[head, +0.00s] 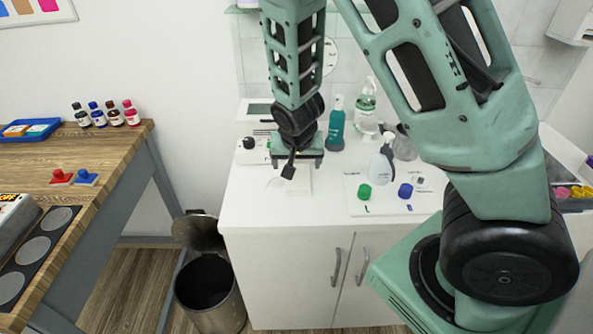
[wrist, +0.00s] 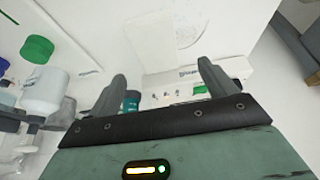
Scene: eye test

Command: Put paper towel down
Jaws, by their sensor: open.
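A white paper towel (head: 299,181) lies flat on the white counter (head: 262,208), just in front of my gripper (head: 290,170). It is hard to tell from the white counter. In the wrist view a pale square sheet, likely the same paper towel (wrist: 165,35), lies on the counter beyond my fingertips. My gripper (wrist: 162,78) also shows there, with its two fingers apart and nothing seen between them. Whether the fingers touch the sheet cannot be told.
A teal bottle (head: 335,125), a pump bottle (head: 366,105) and a spray bottle (head: 382,160) stand right of my gripper. Green (head: 364,191) and blue (head: 405,191) caps sit on a white board. An open bin (head: 209,285) stands left of the cabinet, near a wooden table (head: 100,165).

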